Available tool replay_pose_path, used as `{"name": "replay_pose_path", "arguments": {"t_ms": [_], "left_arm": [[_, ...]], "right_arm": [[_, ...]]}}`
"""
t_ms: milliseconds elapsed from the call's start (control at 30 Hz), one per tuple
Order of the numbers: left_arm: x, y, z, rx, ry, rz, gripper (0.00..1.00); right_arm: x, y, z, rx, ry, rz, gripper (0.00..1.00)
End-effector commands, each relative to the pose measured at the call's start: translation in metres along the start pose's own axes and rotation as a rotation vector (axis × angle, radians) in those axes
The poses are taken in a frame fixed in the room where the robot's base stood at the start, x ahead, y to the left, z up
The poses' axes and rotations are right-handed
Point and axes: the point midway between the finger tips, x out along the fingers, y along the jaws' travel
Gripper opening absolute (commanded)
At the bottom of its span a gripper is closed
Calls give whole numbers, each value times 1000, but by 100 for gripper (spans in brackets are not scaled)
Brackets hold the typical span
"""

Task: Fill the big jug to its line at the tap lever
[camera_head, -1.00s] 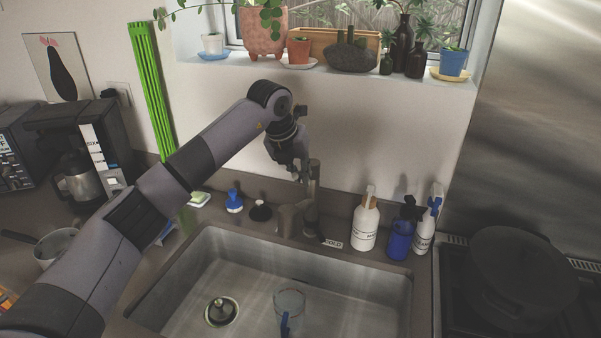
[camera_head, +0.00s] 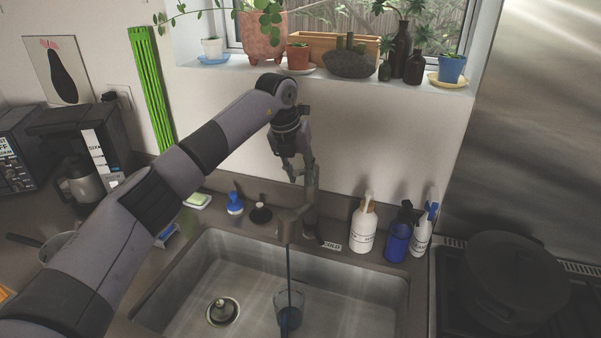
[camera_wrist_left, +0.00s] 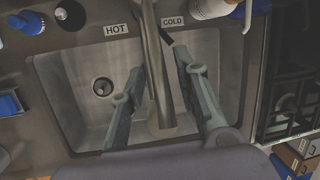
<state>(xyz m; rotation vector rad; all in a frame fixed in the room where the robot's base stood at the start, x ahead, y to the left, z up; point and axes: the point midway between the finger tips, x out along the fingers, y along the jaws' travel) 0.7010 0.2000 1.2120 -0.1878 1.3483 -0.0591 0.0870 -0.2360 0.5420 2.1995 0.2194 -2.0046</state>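The clear jug (camera_head: 289,300) stands in the sink below the tap spout (camera_head: 291,222). A thin dark-blue stream (camera_head: 289,262) runs from the spout into it. Blue shows low in the jug; its line and exact level cannot be made out. My right gripper is not in view.
A drain plug (camera_head: 222,311) sits left of the jug in the sink (camera_head: 190,275). Several bottles, including a white one (camera_head: 363,230), stand right of the tap beside a COLD label (camera_head: 332,246). A blue brush (camera_head: 235,204) stands left. A black pot (camera_head: 515,270) is at right.

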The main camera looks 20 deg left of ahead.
Motion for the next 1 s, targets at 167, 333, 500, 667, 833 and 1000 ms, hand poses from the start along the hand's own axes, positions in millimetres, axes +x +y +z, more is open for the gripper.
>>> {"name": "replay_pose_path", "arguments": {"t_ms": [167, 333, 500, 667, 833, 1000], "left_arm": [[0, 0, 0, 1, 1, 0, 32], [-3, 0, 0, 1, 0, -1, 32], [-26, -1, 1, 2, -3, -2, 32], [-61, 0, 1, 2, -3, -1, 32], [-94, 0, 0, 1, -3, -1, 32], [-114, 0, 0, 0, -1, 0, 32]], "right_arm": [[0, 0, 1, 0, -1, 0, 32], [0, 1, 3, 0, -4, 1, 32], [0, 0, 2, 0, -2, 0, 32], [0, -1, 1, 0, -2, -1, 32], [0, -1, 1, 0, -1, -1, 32], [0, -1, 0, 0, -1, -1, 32]]}}
